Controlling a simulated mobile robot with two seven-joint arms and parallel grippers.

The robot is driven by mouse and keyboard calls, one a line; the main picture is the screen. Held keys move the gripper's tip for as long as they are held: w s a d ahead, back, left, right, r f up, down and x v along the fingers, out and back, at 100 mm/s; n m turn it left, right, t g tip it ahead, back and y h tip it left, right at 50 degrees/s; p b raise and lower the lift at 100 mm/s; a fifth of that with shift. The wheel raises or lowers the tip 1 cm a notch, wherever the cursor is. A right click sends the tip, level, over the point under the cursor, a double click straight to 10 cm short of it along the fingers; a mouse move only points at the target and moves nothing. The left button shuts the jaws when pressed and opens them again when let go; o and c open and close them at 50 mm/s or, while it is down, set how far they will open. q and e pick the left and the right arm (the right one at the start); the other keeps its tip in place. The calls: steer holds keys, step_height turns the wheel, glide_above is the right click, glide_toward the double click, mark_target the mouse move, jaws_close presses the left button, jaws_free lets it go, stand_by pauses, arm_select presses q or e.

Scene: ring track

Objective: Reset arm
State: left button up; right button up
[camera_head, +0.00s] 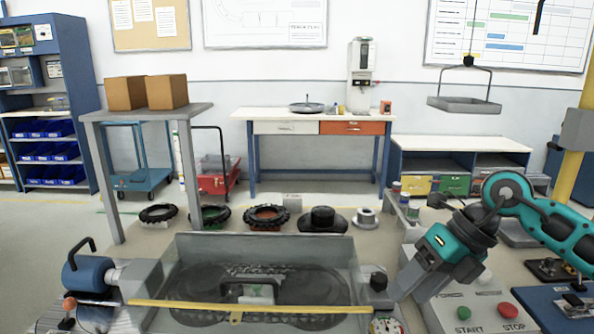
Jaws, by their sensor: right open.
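My right arm comes in from the right with teal links. Its grey gripper (398,290) points down and to the left beside the right end of the clear-walled box (200,250), close to a black knob (378,282). I see nothing held in it, though its fingertips are hard to make out. The box holds a dark oval track (195,283) with a handled piece (248,290) in its middle. A yellow bar (165,304) runs along its front. My left gripper is not in view.
A blue cylinder with a black handle (85,275) stands left of the box. A control panel with green START (463,312) and red STOP (508,309) buttons lies at the right. Several dark rings (266,216) lie behind the box. A tray (464,104) hangs at upper right.

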steer(key=s+a+r+m+t+y, duration=0.1)
steer(key=a+r+m+t+y, duration=0.1)
steer(key=a+r+y, duration=0.35)
steer(key=s+a+r+m+t+y, duration=0.1)
steer(key=a+r+m+t+y, duration=0.15)
steer(key=a+y, duration=0.65)
steer(key=w+d+m+t+h, duration=0.3)
steer(key=d+m+t+h, duration=0.2)
steer(key=m+t+h, duration=0.8)
steer(key=s+d+f+m+g+h, duration=0.1)
steer(key=d+f+m+h, duration=0.2)
steer(key=f+m, duration=0.3)
steer(key=d+f+m+g+h, duration=0.1)
steer(key=d+f+m+h, duration=0.3)
steer(key=m, duration=0.4)
steer(key=s+f+m+g, duration=0.3)
steer(key=s+f+g, duration=0.4)
steer(key=s+f, duration=0.3)
steer(key=s+f+m+g, duration=0.3)
steer(key=s+f+g, duration=0.4)
steer(key=s, duration=0.5)
steer(key=w+a+f+n+t+y, duration=0.1)
steer(key=w+a+f+t, duration=0.1)
steer(key=w+f+t, duration=0.5)
step_height(320, 180, down, 2)
steer(key=shift+f+t, duration=0.1)
steer(key=shift+t, duration=0.45)
